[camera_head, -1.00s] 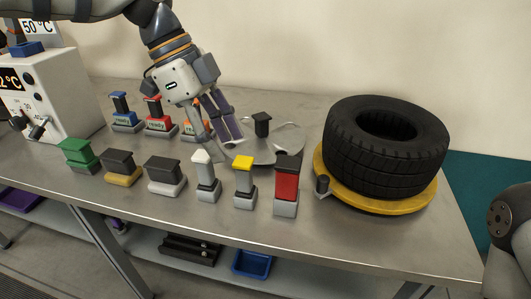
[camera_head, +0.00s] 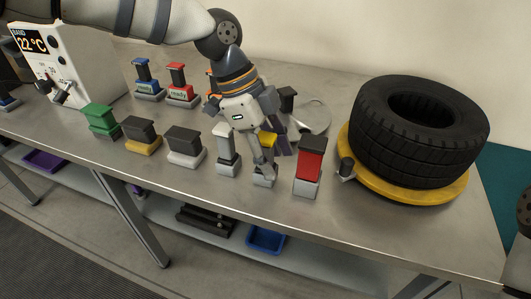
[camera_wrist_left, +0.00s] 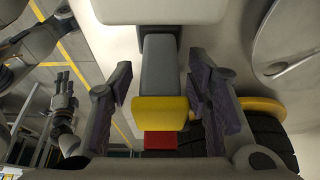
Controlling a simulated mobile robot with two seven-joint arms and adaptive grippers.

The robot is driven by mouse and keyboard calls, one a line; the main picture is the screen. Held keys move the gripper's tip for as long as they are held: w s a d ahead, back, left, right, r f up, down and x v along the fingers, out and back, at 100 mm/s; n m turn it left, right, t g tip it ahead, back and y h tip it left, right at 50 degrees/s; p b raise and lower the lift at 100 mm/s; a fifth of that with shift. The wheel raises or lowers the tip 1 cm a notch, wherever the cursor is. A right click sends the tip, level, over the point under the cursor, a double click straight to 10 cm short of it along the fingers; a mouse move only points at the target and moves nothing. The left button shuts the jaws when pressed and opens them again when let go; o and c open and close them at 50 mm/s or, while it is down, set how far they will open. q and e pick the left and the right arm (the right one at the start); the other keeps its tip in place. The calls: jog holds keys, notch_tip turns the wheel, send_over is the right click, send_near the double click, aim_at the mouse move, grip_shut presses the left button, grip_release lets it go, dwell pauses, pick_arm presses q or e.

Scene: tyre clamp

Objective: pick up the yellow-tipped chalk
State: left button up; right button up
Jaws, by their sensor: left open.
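The yellow-tipped chalk is a grey upright piece with a yellow top (camera_head: 267,139) on a light grey base, in the front row on the bench. In the head view my left gripper (camera_head: 273,157) reaches down around it and hides much of its body. In the left wrist view the chalk's yellow end (camera_wrist_left: 160,112) and grey body lie between the two purple-padded fingers of my left gripper (camera_wrist_left: 158,92). The fingers are open, with gaps visible on both sides.
A red-topped block (camera_head: 311,158) stands close right of the chalk, a pale grey-topped one (camera_head: 227,150) close left. A tyre (camera_head: 415,130) lies on a yellow disc (camera_head: 440,197) at right. A round grey plate (camera_head: 313,116) lies behind. The front bench strip is clear.

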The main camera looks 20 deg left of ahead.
aim_at(273, 140)
pick_arm(q)
grip_shut()
jog(key=shift+r, duration=0.1)
jog(key=shift+r, duration=0.35)
jog(key=r, duration=0.3)
jog(key=shift+s+r, duration=0.25)
jog(key=shift+s, duration=0.05)
jog(key=s+r+p, duration=0.2)
jog(key=s+r, duration=0.6)
jog(key=s, duration=0.5)
jog(key=shift+s+d+r+p, duration=0.2)
jog(key=shift+d+r+p, duration=0.15)
jog(key=shift+d+p, duration=0.1)
pick_arm(e)
jog(key=shift+t, duration=0.8)
jog(key=w+r, duration=0.3)
jog(key=shift+w+r, duration=0.25)
jog(key=shift+w, duration=0.1)
pick_arm(q)
jog(key=shift+w, duration=0.1)
